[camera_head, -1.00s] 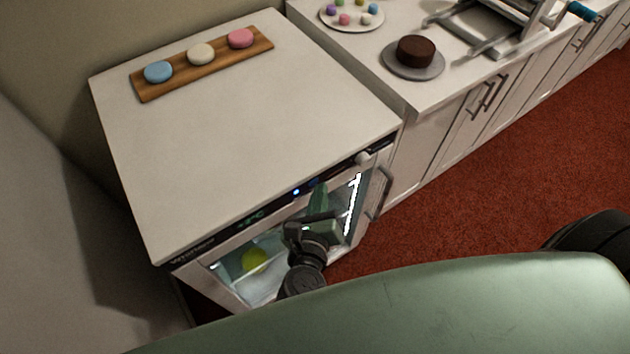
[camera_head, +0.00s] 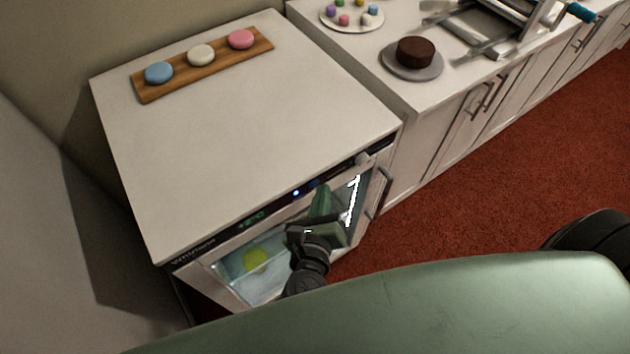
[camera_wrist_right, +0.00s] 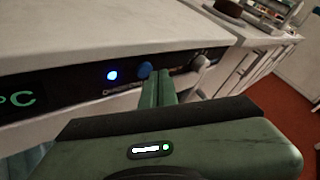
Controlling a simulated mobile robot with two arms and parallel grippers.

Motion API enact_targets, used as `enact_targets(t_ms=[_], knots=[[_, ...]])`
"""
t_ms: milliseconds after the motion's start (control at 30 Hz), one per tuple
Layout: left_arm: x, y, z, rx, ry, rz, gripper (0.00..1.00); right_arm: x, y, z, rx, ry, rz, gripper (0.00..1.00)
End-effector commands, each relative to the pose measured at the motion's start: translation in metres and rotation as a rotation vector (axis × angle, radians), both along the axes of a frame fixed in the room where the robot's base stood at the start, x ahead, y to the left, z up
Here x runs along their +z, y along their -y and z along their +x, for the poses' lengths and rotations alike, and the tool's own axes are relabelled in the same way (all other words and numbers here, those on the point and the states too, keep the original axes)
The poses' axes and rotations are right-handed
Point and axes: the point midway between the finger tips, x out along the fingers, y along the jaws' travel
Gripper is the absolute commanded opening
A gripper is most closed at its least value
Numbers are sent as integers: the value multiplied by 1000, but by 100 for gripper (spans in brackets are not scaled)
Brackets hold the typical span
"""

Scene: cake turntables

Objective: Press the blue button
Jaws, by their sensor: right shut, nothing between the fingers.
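The blue button (camera_wrist_right: 145,70) is a small round knob on the black control strip of the fridge's front, just right of a glowing blue-white light (camera_wrist_right: 112,76). In the head view the button (camera_head: 313,183) shows as a small dark-blue spot beside the fingertips. My right gripper (camera_head: 323,190) is shut and empty, in front of the strip. In the right wrist view its green fingertips (camera_wrist_right: 160,74) are close to the button's right side and overlap its edge; I cannot tell if they touch. My left gripper is not in view.
The white fridge (camera_head: 250,130) has a glass door and handle (camera_head: 383,190). A wooden board (camera_head: 222,64) with coloured macarons lies on top. A counter with a chocolate cake (camera_head: 416,51) stands to the right.

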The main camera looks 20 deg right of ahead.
Motion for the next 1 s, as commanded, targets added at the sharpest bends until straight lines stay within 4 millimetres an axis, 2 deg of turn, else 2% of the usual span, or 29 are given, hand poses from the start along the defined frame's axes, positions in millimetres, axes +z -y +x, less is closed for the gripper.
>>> enact_targets(t_ms=[33,300,733,1000], knots=[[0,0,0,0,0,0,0,-3,-6,-5,-5,-14,21,0],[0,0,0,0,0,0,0,-3,-6,-9,-4,-15,21,0],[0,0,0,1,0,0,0,-3,6,-47,-5,-12,18,0],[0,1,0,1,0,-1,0,-2,9,-52,-4,-10,16,0]])
